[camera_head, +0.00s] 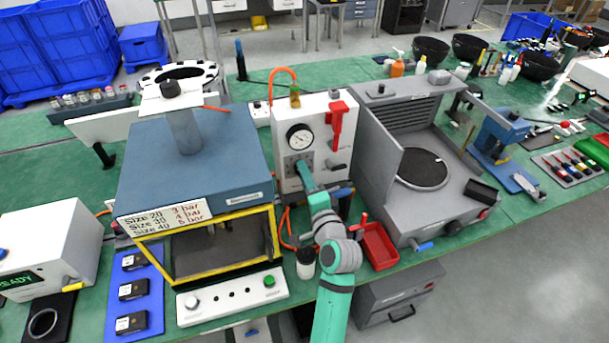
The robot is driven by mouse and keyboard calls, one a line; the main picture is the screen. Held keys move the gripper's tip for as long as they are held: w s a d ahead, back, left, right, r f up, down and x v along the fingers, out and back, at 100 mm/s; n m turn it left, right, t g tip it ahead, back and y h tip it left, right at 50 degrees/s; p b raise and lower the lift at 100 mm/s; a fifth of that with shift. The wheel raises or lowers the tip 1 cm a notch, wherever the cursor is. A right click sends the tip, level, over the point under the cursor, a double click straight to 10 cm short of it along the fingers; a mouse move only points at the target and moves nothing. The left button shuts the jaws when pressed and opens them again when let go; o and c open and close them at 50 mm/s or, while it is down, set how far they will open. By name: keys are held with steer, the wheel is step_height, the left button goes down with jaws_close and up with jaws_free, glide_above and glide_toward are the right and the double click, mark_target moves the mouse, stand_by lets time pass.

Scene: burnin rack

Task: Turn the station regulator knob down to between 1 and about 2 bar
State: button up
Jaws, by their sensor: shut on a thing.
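The white station panel (320,106) stands upright on the green bench, left of the grey machine. Its round pressure gauge (300,137) has a white face and dark rim; the needle reading is too small to tell. My gripper (301,167) reaches the panel's front just below the gauge, on a grey plate. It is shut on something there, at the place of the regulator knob. The knob itself is hidden by my gripper and wrist, so its turn angle does not show.
A red lever (337,121) sits on the panel, right of the gauge. A blue press (245,163) with a bar-value label stands close at the left. The grey machine (367,150) is close at the right.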

steer(key=o, duration=1)
steer(key=shift+o, duration=0.2)
steer(key=v, duration=1)
steer(key=shift+s, duration=0.4)
steer(key=shift+d, duration=0.1)
